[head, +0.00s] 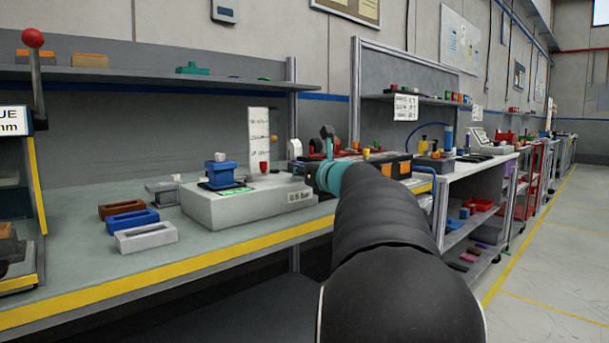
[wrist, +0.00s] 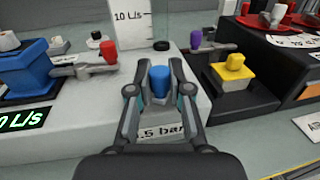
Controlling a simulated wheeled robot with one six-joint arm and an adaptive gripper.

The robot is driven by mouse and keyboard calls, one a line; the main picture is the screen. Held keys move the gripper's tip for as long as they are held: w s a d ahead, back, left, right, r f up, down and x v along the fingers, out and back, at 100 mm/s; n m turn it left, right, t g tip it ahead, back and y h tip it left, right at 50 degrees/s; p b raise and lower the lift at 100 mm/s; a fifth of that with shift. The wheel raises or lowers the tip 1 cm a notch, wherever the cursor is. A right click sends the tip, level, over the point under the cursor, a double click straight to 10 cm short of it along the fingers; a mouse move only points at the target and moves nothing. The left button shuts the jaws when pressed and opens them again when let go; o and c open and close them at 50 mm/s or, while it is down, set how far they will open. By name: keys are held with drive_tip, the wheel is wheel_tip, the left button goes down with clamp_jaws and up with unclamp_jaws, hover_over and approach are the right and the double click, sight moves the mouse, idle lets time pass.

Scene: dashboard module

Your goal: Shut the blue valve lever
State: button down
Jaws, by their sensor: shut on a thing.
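A blue valve block (wrist: 25,72) stands at the left of the wrist view, and the same block (head: 222,175) sits on a grey base in the head view. A grey lever arm (wrist: 82,66) reaches right from beside the block towards my gripper. My gripper (wrist: 159,88) is shut on an upright blue lever handle (wrist: 158,80), one finger on each side. The left finger hides where the arm meets the handle. In the head view my gripper (head: 326,158) is over the base's right end, and the handle cannot be made out there.
A green display (wrist: 28,119) ends in "0 L/s", its left side cut off. A white scale (wrist: 131,20) with a red marker (wrist: 108,51) stands behind. A yellow valve (wrist: 230,75) and a purple knob (wrist: 196,38) are to the right. Loose coloured blocks (head: 132,222) lie at left.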

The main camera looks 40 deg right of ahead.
drive_tip(key=h, duration=0.1)
drive_tip(key=m+h+b, duration=0.1)
drive_tip(key=a+m+h, duration=0.1)
drive_tip(key=shift+w+f+g+h, duration=0.15)
drive_tip(key=shift+w+g+h, duration=0.15)
drive_tip(key=shift+g+h, duration=0.1)
drive_tip(key=shift+w+a+m+g+h+b, duration=0.15)
drive_tip(key=shift+m+g+h+b, duration=0.4)
drive_tip(key=shift+m+h, duration=0.5)
drive_tip(key=shift+w+a+m+g+h+b, duration=0.15)
drive_tip(key=shift+m+g+h+b, duration=0.35)
drive_tip(key=shift+h, duration=0.45)
drive_tip(key=shift+w+a+r+m+g+h+b, duration=0.1)
drive_tip(key=shift+w+m+g+h+b, duration=0.15)
drive_tip(key=shift+m+g+h, duration=0.5)
drive_tip(key=shift+w+a+r+m+g+h+b, duration=0.1)
drive_tip(key=shift+w+m+g+h+b, duration=0.1)
drive_tip(key=shift+m+g+h, duration=0.5)
drive_tip(key=shift+h, duration=0.25)
drive_tip(key=c, duration=1.1)
unclamp_jaws()
drive_tip(key=shift+o, duration=0.2)
drive_tip(key=v, duration=1.2)
drive_tip(key=shift+s+f, duration=0.1)
drive_tip(key=shift+f, duration=0.05)
